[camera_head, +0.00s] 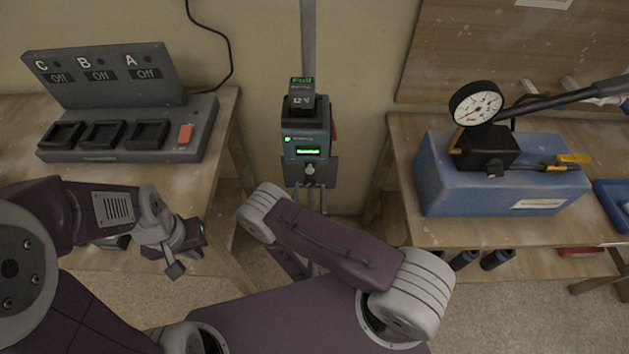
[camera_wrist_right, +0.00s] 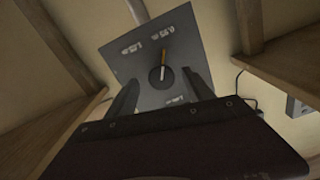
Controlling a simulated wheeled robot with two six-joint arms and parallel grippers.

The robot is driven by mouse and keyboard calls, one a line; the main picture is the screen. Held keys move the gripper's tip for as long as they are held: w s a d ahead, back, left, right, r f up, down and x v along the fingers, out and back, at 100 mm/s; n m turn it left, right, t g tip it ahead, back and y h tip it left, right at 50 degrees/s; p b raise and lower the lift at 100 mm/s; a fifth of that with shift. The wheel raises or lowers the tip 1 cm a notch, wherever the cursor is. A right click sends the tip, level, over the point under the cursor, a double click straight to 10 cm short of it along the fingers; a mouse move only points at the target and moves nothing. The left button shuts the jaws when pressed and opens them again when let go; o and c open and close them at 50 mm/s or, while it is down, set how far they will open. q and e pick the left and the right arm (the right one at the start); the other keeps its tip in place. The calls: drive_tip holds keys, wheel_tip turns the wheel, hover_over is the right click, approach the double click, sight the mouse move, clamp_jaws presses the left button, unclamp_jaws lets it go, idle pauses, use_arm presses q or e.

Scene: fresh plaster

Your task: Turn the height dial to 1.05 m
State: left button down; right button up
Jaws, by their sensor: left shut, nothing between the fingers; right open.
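The height dial (camera_wrist_right: 156,75) is a dark round knob with a pale and orange pointer on a grey panel (camera_wrist_right: 184,58) in the right wrist view. My left gripper (camera_head: 187,250) is shut and empty, left of my right arm.
A pole-mounted box (camera_head: 306,138) with a green display stands between two wooden tables. The left table holds a charger (camera_head: 190,113) with bays A, B and C marked Off. The right holds a blue pump (camera_head: 437,180) with a gauge (camera_head: 476,103).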

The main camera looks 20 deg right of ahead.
drive_tip(key=shift+w+d, duration=0.15)
drive_tip(key=shift+w, duration=0.4)
drive_tip(key=shift+w+r, duration=0.15)
drive_tip(key=shift+w, duration=0.05)
use_arm(q)
drive_tip(key=shift+w, duration=0.4)
use_arm(e)
clamp_jaws()
